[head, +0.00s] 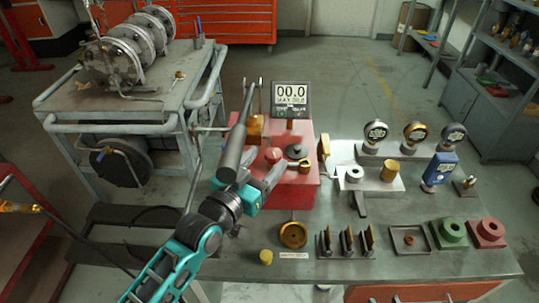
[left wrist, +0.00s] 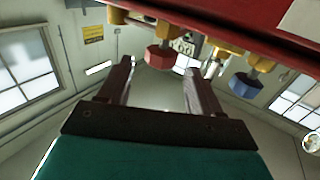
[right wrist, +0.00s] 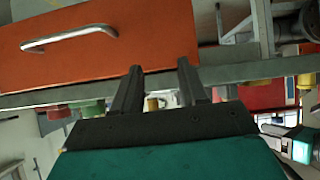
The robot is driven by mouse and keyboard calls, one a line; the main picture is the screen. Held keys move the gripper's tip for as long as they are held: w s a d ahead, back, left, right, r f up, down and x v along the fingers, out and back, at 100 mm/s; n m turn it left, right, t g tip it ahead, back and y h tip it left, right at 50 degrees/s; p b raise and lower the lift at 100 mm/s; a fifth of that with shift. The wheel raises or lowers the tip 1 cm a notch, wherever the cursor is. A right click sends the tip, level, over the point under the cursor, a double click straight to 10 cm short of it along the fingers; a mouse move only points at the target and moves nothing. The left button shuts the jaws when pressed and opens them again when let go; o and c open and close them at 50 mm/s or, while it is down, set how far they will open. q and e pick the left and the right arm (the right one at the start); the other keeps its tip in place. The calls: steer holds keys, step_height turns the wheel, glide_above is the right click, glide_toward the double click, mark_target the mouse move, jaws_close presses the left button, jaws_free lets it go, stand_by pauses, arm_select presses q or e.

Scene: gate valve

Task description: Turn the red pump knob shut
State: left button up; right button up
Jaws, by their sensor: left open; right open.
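The red pump (head: 303,188) sits on the workbench with a display on top. Its red knob (head: 273,155) is on the side near my left gripper. My left gripper (head: 264,172) is open beside the pump. In the left wrist view the red knob (left wrist: 159,57) shows on a brass stem, between and beyond the two open fingertips (left wrist: 157,70). I see no clear contact. My right gripper (right wrist: 157,75) is open and empty, near the orange drawer front (right wrist: 100,45); it is out of the head view.
A blue knob (left wrist: 244,85) hangs near the red one. Gauges (head: 414,134), a blue meter (head: 439,170), a brass wheel (head: 293,235) and green and red blocks (head: 448,233) crowd the bench (head: 340,268). A metal cart (head: 130,110) stands at left.

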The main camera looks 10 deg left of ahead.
mark_target(273, 156)
arm_select(q)
steer(key=shift+x, duration=1.4)
steer(key=c, duration=1)
